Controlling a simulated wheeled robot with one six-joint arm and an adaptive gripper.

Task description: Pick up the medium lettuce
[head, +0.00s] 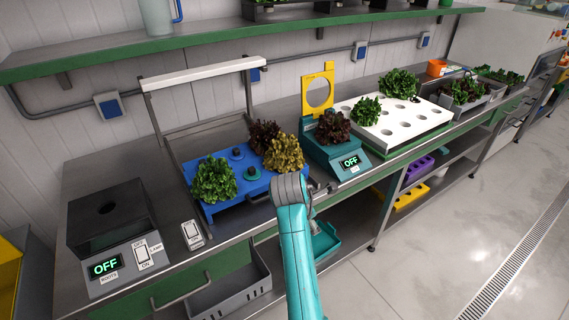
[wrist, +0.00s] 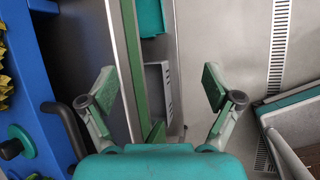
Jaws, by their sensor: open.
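Lettuces of different colours and sizes stand on the bench; I cannot tell for sure which is the medium one. On the blue tray (head: 222,208) are a green lettuce (head: 214,181), a dark red one (head: 264,135) and a yellow-green one (head: 284,153). A dark red lettuce (head: 332,128) sits on the teal scale (head: 336,161). The white holed tray (head: 424,125) bears a small green lettuce (head: 367,110) and a larger one (head: 398,82). My gripper (wrist: 160,88) is open and empty over the bench's front edge, right of the blue tray; my wrist partly hides it in the head view.
A black box with an OFF display (head: 108,222) and a switch (head: 193,234) stand at the left. A metal frame (head: 205,75) rises behind the blue tray. A yellow ring plate (head: 319,92) stands behind the scale.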

